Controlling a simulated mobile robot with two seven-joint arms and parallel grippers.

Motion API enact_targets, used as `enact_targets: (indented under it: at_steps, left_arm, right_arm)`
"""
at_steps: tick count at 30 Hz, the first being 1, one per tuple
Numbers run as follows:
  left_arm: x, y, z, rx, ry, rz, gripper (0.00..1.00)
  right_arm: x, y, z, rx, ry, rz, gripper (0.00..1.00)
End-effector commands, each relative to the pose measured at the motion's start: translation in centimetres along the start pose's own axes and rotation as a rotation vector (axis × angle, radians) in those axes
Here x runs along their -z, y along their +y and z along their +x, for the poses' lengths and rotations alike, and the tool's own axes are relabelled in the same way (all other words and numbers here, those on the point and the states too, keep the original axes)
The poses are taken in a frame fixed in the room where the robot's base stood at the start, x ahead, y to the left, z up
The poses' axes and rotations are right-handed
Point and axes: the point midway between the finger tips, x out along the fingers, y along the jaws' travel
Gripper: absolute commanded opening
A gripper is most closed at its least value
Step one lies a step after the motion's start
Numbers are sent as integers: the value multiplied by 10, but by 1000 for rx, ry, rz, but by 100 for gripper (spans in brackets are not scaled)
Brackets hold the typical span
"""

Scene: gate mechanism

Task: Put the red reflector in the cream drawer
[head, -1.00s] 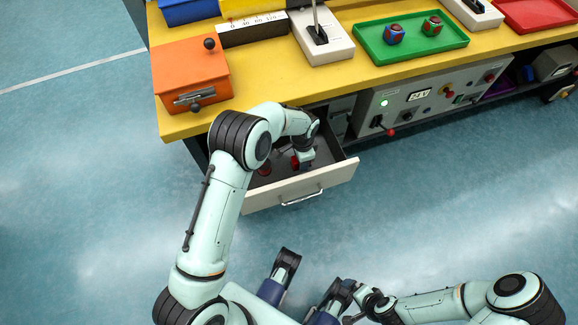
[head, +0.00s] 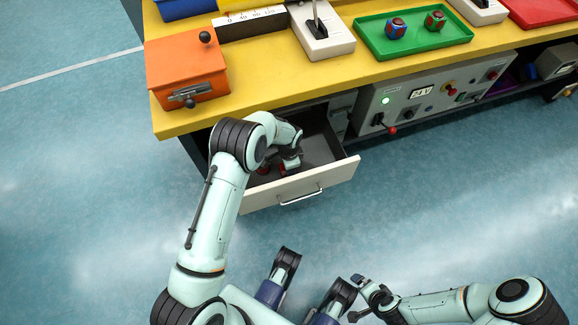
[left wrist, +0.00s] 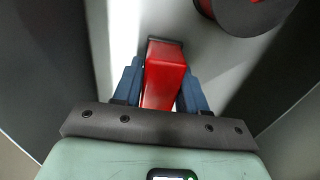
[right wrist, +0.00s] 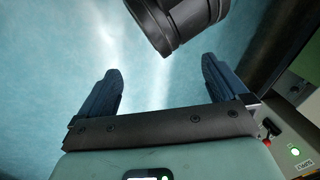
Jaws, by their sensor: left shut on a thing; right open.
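The cream drawer (head: 328,180) is pulled out below the yellow bench. My left gripper (head: 284,168) reaches down inside it. In the left wrist view, my left gripper (left wrist: 160,92) is shut on the red reflector (left wrist: 165,72), a red block with a dark far end. The grey drawer floor lies below it; whether the reflector touches the floor I cannot tell. In the head view the arm mostly hides the reflector. My right gripper (head: 355,298) is open and empty over the floor, away from the drawer; it also shows in the right wrist view (right wrist: 162,85).
A dark round thing with red on it (left wrist: 245,12) lies in the drawer beside the reflector. An orange box (head: 186,72), a lever block (head: 322,38) and a green tray (head: 372,42) with two knobbed cubes stand on the bench. A control panel (head: 430,95) is right of the drawer.

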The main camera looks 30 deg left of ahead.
Motion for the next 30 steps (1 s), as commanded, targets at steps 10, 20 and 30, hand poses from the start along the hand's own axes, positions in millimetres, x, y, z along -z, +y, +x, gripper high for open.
enact_targets:
  at_steps: [10,20,30]
  left_arm:
    - [0,0,2,0,0,-1,67]
    - [0,0,-1,0,0,-1,67]
    - [1,-1,-63,3,4,-2,67]
  right_arm:
    - [3,1,2,0,9,1,100]
    - [1,0,0,0,2,0,100]
    - [-22,-7,-19,5,-66,-6,100]
